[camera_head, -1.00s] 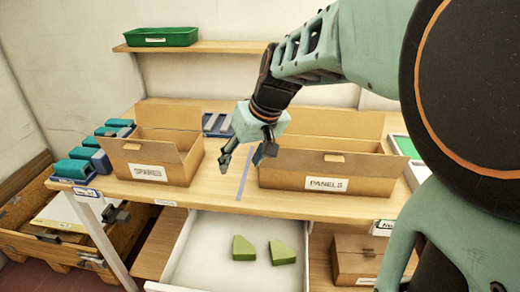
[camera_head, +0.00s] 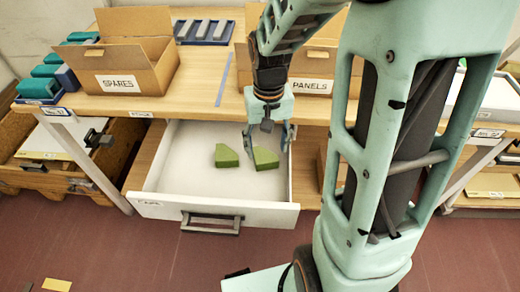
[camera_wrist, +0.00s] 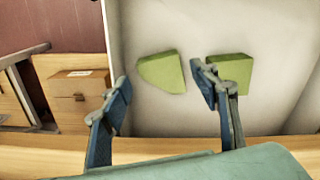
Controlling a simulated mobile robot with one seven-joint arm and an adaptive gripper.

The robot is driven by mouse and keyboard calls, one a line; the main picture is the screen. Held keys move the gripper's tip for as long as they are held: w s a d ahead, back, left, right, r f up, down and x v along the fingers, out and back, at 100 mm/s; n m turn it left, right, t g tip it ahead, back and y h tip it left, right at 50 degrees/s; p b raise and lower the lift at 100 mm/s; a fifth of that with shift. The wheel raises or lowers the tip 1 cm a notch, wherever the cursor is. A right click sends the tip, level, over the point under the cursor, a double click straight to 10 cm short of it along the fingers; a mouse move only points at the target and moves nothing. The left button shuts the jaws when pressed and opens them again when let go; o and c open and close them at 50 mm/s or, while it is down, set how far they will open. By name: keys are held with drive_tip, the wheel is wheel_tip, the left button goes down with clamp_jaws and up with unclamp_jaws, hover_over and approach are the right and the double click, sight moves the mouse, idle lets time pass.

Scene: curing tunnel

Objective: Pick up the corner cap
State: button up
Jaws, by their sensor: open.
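Two green blocks, each with a cut-off corner, lie in the open white drawer (camera_head: 178,180). In the head view one green block (camera_head: 226,156) is on the left and the other green block (camera_head: 265,159) is on the right. My gripper (camera_head: 268,138) is open and empty above the right one, its fingers pointing down. In the wrist view one block (camera_wrist: 160,72) shows between the open fingers (camera_wrist: 160,82). The other block (camera_wrist: 238,72) is partly hidden behind the right finger. I see no contact.
Above the drawer is a wooden worktop (camera_head: 200,103) with a SPARES box (camera_head: 120,83) and a PANELS box (camera_head: 308,87). The drawer walls stand around the blocks. A wooden crate (camera_head: 105,178) with parts is at the left. The drawer's left part is bare.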

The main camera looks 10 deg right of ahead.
sight(267, 160)
wheel_tip(267, 160, down, 5)
drive_tip(key=shift+b, duration=0.55)
drive_tip(key=shift+c, duration=0.7)
drive_tip(key=c, duration=0.5)
drive_tip(key=shift+o, duration=0.2)
drive_tip(key=shift+w, duration=0.1)
drive_tip(key=shift+r, duration=0.15)
